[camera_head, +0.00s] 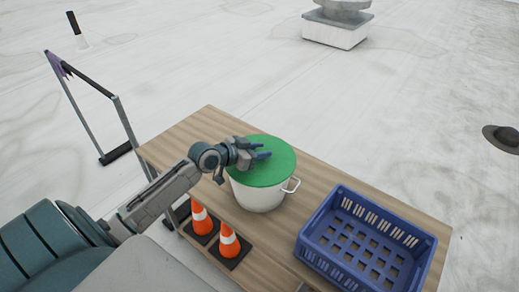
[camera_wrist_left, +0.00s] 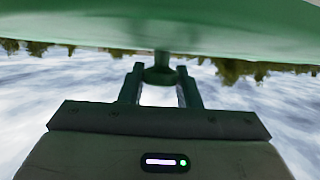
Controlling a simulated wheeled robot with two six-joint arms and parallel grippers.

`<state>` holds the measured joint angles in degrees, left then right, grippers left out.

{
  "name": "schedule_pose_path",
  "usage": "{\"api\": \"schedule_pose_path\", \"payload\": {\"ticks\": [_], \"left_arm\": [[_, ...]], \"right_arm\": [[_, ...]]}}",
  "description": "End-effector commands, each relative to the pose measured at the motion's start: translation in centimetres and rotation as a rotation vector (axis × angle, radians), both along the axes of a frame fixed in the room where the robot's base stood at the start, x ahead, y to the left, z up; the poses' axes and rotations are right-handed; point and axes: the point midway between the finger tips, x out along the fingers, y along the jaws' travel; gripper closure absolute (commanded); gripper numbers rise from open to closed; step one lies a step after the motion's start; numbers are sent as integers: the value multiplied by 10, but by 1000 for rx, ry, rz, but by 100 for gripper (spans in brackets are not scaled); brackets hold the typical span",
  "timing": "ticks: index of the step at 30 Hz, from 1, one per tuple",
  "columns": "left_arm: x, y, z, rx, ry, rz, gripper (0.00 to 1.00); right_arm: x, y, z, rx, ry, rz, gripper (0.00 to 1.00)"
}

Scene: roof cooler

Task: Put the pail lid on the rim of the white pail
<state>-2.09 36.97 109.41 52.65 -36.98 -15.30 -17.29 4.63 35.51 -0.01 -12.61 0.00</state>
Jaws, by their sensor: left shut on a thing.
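The white pail (camera_head: 258,196) stands on the wooden table, with a wire handle at its right side. The green round pail lid (camera_head: 275,172) lies level over the pail's mouth and hides its opening. Whether the lid touches the rim all round cannot be told. My left gripper (camera_head: 264,153) is at the top of the lid, shut on its knob. In the left wrist view the green lid (camera_wrist_left: 240,28) fills the top, and its knob (camera_wrist_left: 160,74) sits between the two fingers of my left gripper (camera_wrist_left: 160,90). My right gripper is not in view.
A blue crate (camera_head: 330,241) stands on the wooden table (camera_head: 205,127) to the right of the pail. Two orange cones (camera_head: 228,240) stand below the table's near edge. A metal frame (camera_head: 125,118) stands at the left. The table's far left end is bare.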

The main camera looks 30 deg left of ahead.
Motion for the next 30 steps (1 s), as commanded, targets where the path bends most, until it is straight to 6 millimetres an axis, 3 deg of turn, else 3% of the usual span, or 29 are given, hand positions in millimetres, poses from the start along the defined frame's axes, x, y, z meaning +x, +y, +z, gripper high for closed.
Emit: {"api": "schedule_pose_path", "payload": {"ticks": [2, 3, 6, 17, 30], "left_arm": [[0, 0, -3, 0, -1, 0, 95], [0, 0, -3, 0, 0, 0, 66], [0, 0, -2, 0, 0, 0, 48], [0, 0, 3, 0, 0, 0, 48], [-42, 18, 17, 9, 3, 1, 48]], "right_arm": [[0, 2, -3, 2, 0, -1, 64], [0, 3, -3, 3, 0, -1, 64], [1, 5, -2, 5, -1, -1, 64], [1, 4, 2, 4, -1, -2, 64], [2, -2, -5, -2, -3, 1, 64]]}}
